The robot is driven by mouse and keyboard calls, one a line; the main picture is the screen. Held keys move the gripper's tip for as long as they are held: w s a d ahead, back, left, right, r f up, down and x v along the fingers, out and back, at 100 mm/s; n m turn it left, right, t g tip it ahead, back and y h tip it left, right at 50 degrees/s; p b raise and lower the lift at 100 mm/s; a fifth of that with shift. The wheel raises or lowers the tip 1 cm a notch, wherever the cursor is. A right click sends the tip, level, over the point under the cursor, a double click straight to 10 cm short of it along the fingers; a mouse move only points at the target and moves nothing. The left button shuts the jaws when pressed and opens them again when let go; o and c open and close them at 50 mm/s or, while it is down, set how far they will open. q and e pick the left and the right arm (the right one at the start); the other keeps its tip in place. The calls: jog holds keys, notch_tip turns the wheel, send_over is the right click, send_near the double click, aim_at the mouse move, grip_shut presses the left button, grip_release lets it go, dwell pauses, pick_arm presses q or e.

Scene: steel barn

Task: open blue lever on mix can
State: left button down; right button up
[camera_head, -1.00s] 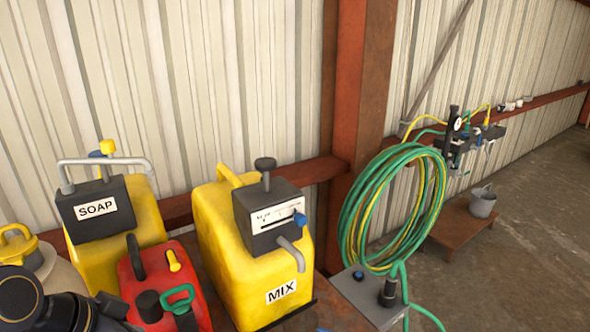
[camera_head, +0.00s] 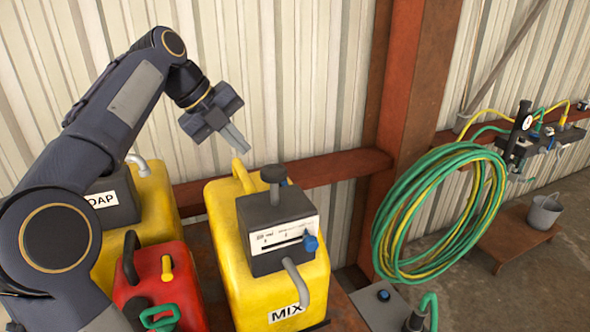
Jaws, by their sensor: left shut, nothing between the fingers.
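The yellow mix can (camera_head: 235,262) stands upright on a rusty brown surface, with a "MIX" label low on its front. A dark grey box (camera_head: 278,230) sits on its top front, with a black knob on top and a bent grey spout below. The blue lever (camera_head: 310,242) is at the right end of a slot in the box's white face plate. My left gripper (camera_head: 237,138) is shut and empty. It hangs in the air above and behind the can's yellow handle, apart from the can. My right gripper is not in view.
A yellow soap can (camera_head: 150,205) and a red can (camera_head: 187,295) stand left of the mix can, partly behind my left arm. A grey box (camera_head: 378,305) and coiled green and yellow hose (camera_head: 410,220) are at right. A rusty post (camera_head: 405,130) stands behind.

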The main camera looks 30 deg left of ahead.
pick_arm(q)
jog(key=shift+w+a+r+m, duration=0.25)
jog(key=shift+w+a+m, duration=0.05)
jog(key=shift+w+m, duration=0.35)
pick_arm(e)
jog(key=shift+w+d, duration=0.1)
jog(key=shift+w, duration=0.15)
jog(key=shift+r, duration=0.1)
